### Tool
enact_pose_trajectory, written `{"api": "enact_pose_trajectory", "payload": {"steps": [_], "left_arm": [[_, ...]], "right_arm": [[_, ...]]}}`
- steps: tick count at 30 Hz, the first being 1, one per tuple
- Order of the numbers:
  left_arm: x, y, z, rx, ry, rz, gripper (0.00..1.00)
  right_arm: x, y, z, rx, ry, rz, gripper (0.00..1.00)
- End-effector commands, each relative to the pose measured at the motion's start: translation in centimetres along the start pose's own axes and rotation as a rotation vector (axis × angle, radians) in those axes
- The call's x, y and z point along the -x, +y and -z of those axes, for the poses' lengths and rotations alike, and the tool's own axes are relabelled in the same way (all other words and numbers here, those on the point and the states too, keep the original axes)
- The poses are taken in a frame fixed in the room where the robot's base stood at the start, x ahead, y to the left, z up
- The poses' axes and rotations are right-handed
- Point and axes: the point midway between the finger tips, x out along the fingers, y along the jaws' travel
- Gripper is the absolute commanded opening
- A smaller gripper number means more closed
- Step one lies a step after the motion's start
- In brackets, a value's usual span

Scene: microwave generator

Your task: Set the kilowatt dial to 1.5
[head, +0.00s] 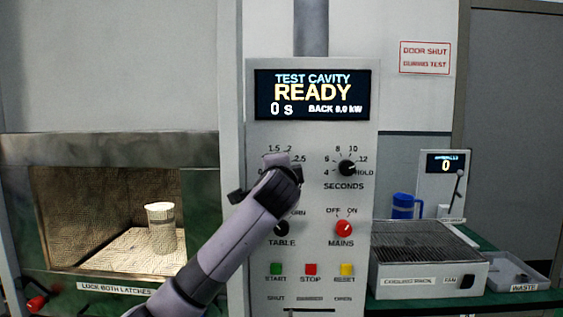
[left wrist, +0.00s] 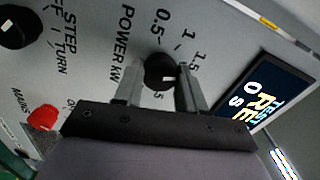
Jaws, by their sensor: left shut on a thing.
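The kilowatt dial (left wrist: 160,72) is a round black knob labelled POWER KW on the grey panel (head: 370,230). In the left wrist view it sits between the two fingers of my left gripper (left wrist: 158,85), which is shut on it. The marks 0.5, 1 and 1.5 show beside it; a lower mark is partly covered, and I cannot tell where the pointer sits. In the head view my left gripper (head: 275,180) hides the dial, with 1.5, 2 and 2.5 visible above it. My right gripper is not in view.
The display (head: 311,94) reads READY, 0 s, BACK 0.0 kW. Close by are the seconds dial (head: 347,168), table knob (head: 281,229) and red mains knob (head: 343,229). The lit cavity at left holds a pale cup (head: 161,228). A cooling rack (head: 428,262) stands at right.

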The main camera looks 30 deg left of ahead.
Motion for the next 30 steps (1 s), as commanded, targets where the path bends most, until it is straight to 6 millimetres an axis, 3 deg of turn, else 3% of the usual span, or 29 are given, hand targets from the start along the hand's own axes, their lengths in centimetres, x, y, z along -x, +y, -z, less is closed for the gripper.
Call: {"api": "enact_pose_trajectory", "payload": {"steps": [15, 16, 18, 30], "left_arm": [[-0.03, 0.14, -0.07, -0.021, -0.002, -0.002, 0.09], [-0.03, 0.13, -0.07, -0.021, -0.002, -0.002, 0.43], [-0.03, 0.13, -0.06, -0.021, -0.002, -0.002, 0.66], [0.44, 0.1, 0.0, -0.02, 0.001, 0.0, 0.66]], "right_arm": [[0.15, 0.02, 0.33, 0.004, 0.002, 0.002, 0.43], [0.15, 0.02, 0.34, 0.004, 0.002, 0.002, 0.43], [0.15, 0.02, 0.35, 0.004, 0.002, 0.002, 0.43], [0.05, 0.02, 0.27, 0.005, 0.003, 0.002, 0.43]]}}
